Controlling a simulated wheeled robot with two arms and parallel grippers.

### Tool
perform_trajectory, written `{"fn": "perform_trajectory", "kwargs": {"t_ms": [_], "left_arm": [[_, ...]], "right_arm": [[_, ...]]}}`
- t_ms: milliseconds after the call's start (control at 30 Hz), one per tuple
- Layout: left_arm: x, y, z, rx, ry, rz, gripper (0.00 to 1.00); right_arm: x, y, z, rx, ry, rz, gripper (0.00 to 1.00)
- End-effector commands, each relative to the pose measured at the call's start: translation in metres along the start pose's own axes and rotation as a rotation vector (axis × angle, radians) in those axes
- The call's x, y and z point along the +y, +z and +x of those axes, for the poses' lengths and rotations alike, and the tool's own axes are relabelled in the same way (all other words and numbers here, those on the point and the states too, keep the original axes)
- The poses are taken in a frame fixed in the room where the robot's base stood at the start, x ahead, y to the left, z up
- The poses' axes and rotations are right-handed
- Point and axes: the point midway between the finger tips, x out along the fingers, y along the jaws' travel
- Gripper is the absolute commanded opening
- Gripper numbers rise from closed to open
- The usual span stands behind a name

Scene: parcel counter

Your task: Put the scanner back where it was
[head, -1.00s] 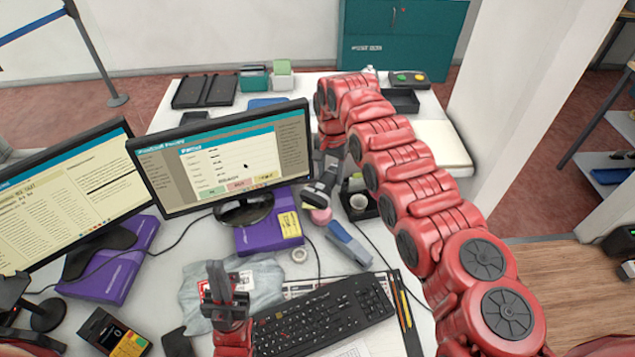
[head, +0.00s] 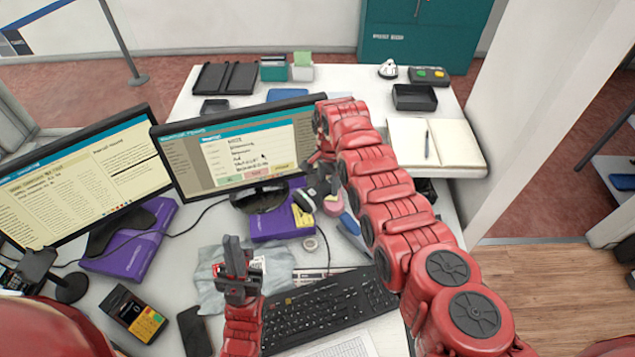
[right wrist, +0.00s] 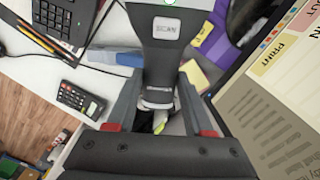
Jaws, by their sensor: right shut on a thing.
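The scanner (right wrist: 165,62) is dark grey with a pale button marked SCAN. My right gripper (right wrist: 155,98) is shut on its narrow part in the right wrist view. In the head view my right gripper (head: 320,165) is by the right edge of the middle monitor, with the scanner (head: 306,199) hanging below it, close to a purple box. Whether the scanner touches anything beneath is unclear. My left gripper (head: 237,268) is above a crumpled grey bag, away from the scanner; its finger gap is hard to read.
The middle monitor (head: 230,152) stands beside the scanner. A purple box (head: 275,226), pink roll (head: 332,205), blue tool (head: 350,226) and keyboard (head: 325,310) crowd the space below. A black stand (head: 70,288) is at left. An open notebook (head: 455,142) lies behind my right arm.

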Motion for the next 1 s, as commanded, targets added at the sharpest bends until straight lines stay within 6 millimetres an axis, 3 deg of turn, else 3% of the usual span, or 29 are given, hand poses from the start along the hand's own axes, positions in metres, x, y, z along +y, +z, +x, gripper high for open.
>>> {"fn": "perform_trajectory", "kwargs": {"t_ms": [167,400,1000], "left_arm": [[0.001,0.002,-0.012,0.0,0.0,0.0,0.0],[0.001,0.003,-0.02,0.0,0.0,0.0,0.0],[0.001,0.005,-0.029,0.0,0.0,0.0,0.0]], "right_arm": [[0.007,-0.034,-0.016,0.004,-0.005,-0.097,0.0],[0.018,-0.061,-0.033,0.002,-0.003,-0.191,0.0],[0.031,-0.084,-0.051,0.006,-0.002,-0.283,0.0]]}}
